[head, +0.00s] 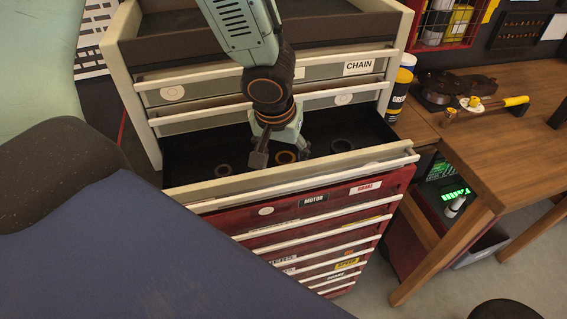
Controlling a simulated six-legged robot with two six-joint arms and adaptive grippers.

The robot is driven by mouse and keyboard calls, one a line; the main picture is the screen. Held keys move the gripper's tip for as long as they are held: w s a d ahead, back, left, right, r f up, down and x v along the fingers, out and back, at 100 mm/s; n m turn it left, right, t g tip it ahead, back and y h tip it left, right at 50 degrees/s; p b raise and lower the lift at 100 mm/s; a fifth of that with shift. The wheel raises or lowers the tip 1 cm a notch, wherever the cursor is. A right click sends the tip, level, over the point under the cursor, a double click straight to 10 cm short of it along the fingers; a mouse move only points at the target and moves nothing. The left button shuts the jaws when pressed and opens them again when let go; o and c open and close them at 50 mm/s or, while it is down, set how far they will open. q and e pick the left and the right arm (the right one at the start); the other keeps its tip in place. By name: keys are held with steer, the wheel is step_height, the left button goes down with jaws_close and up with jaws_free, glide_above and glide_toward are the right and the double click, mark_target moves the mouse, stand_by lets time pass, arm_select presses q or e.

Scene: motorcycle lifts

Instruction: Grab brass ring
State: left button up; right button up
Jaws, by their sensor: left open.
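A brass ring (285,157) lies on the dark floor of an open drawer (195,196) in a tool cabinet. My left gripper (281,156) reaches down into the drawer from above, open. Its fingers are on either side of the brass ring in the picture, and part of the ring is hidden by the gripper. I cannot tell whether the fingers touch it. A dark grey ring (341,145) lies to the right in the same drawer, and a brownish ring (223,170) lies to the left. My right gripper is not in view.
The open drawer's front rail (300,176) stands in front of the rings. A closed drawer labelled CHAIN (359,67) is behind. A blue surface (140,260) fills the lower left.

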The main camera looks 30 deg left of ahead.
arm_select(q)
steer(key=shift+w+f, duration=0.15)
steer(key=shift+f, duration=0.05)
steer(key=shift+d+r, duration=0.2)
steer(key=shift+d, duration=0.15)
steer(key=shift+c, duration=0.5)
steer(key=shift+a+f, duration=0.1)
steer(key=shift+a, duration=0.25)
steer(key=c, duration=0.6)
steer(key=shift+d, duration=0.3)
steer(key=c, duration=0.6)
steer(key=shift+a, duration=0.15)
